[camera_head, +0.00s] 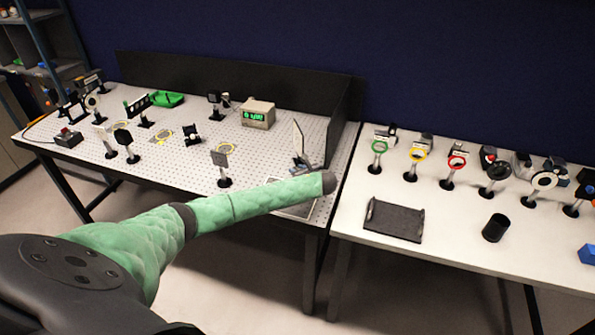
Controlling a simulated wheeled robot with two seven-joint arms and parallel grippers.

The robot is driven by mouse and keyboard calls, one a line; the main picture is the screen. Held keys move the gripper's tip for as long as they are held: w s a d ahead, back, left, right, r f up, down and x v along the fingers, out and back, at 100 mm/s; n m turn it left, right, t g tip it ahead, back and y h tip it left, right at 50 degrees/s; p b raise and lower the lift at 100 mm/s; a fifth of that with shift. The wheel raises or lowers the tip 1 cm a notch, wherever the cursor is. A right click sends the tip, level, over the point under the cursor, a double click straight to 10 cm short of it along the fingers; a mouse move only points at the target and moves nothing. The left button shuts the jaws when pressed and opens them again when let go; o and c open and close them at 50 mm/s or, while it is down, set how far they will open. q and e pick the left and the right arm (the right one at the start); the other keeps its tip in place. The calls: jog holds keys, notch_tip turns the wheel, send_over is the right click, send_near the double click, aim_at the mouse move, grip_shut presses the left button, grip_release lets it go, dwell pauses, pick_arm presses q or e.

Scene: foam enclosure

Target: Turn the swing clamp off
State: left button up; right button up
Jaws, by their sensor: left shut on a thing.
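My left arm, in a green padded sleeve, reaches from the lower left to the right end of the perforated optical table (75,158). My left gripper (306,168) is small and partly hidden behind the dark wrist end. It is shut on a small dark part, which appears to be the swing clamp (298,160), at the foot of an upright pale plate (299,138). The clamp's exact position is too small to tell. My right gripper is out of view.
Posts with optics stand on the table, including a square plate (220,160) near the arm. A box with a green display (258,114) stands behind. A black panel (346,112) closes the right end. The right bench holds a black tray (394,219) and several ring mounts.

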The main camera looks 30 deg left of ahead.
pick_arm(q)
jog(key=shift+a+r, duration=0.1)
dwell(0.3)
jog(key=o, duration=1)
jog(key=shift+c, duration=0.2)
jog(key=shift+s+d+b, duration=0.1)
jog(key=shift+d+b, duration=0.2)
jog(key=shift+d, duration=0.05)
jog(key=b+v, duration=0.3)
jog(key=v, duration=0.3)
jog(key=shift+s+d+r, duration=0.2)
jog(key=shift+d+r, duration=0.05)
jog(key=shift+d, duration=0.2)
